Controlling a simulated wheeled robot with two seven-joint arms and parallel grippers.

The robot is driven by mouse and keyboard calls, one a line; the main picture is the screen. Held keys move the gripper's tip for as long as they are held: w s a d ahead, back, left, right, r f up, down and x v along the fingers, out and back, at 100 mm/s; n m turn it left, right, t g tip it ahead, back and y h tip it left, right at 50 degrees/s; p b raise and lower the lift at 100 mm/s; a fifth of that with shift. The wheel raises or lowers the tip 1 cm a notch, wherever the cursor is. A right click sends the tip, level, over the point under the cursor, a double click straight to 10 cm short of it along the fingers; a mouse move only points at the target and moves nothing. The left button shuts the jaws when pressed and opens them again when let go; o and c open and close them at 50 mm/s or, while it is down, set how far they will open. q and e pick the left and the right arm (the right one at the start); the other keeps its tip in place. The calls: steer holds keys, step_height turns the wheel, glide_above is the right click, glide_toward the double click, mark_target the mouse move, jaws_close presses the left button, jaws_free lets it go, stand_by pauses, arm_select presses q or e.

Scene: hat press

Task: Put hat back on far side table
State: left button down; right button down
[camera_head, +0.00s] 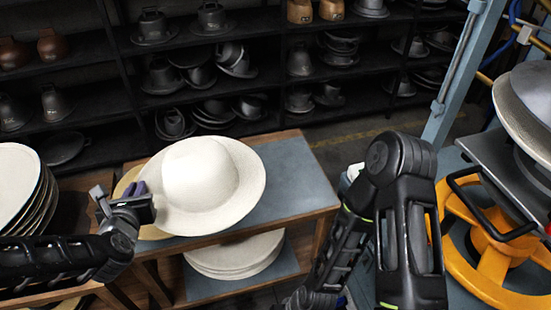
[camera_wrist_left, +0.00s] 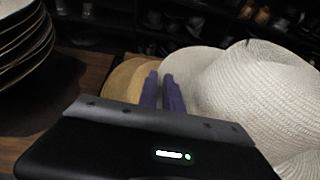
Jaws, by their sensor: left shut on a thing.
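A white woven hat (camera_head: 200,184) with a wide brim is over the left part of the side table (camera_head: 295,180), which has a grey top and wooden edge. My left gripper (camera_head: 140,189) is at the left edge of the hat's brim, shut on it. In the left wrist view the purple fingers (camera_wrist_left: 163,92) are close together at the brim, with the white hat (camera_wrist_left: 262,95) to their right. I cannot tell whether the hat touches the table. My right arm shows at the centre right, but its gripper cannot be made out.
A tan hat (camera_wrist_left: 124,80) lies beside and partly under the white one. Stacked white hats (camera_head: 235,258) are on the lower shelf. A stack of discs (camera_head: 22,190) stands at left. A yellow wheel (camera_head: 480,270) and press are at right. The table's right part is clear.

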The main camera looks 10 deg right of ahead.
arm_select(q)
steer(key=shift+w+d, duration=0.1)
steer(key=shift+w, duration=0.15)
steer(key=shift+s+r, duration=0.1)
